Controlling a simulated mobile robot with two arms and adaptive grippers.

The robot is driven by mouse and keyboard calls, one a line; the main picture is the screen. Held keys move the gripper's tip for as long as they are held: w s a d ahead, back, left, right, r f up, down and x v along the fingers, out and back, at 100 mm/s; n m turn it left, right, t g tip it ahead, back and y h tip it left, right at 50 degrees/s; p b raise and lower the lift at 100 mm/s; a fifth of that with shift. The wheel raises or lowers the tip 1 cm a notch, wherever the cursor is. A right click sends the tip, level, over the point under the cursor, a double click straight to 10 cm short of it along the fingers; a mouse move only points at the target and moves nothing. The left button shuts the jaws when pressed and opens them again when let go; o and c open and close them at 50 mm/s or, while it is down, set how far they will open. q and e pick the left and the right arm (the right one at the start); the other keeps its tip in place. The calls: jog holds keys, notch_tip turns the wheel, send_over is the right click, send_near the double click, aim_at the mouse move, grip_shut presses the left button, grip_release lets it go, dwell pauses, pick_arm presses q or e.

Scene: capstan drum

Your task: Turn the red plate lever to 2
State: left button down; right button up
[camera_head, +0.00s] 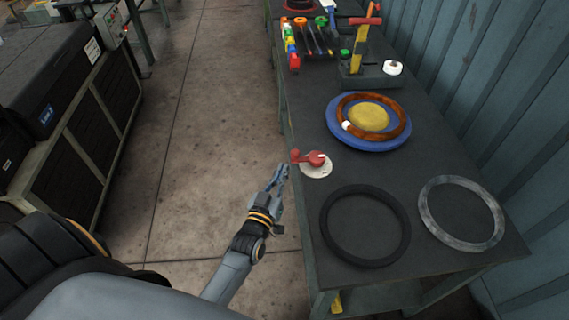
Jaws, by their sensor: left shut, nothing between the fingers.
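The red plate lever (309,157) sits on a small round white dial plate (316,169) near the left edge of the dark workbench. Its handle points to the left, toward the bench edge. The marks on the dial are too small to read. My left gripper (283,171) is shut and empty, just left of the lever handle, beside the bench edge. A small gap seems to lie between the fingertips and the handle, but contact is hard to judge. My right gripper is not in view.
On the bench (430,266) lie a black ring (325,240) and a grey ring (429,222) in front. A blue disc (337,134) with a brown ring (398,107) stands behind the dial. Tools and a clamp stand farther back. A corrugated wall (500,80) bounds the right.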

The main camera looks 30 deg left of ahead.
aim_at(308, 157)
pick_arm(q)
jog(key=w+a+n+g+h+b, duration=0.35)
jog(key=a+n+h+b, duration=0.45)
jog(key=a+h+b, duration=0.6)
jog(key=w+d+y, duration=0.2)
jog(key=w+d, duration=0.3)
jog(key=d, duration=0.5)
jog(key=shift+w+d+f+b, duration=0.25)
jog(key=shift+w+f+b, duration=0.1)
jog(key=shift+f+b, duration=0.1)
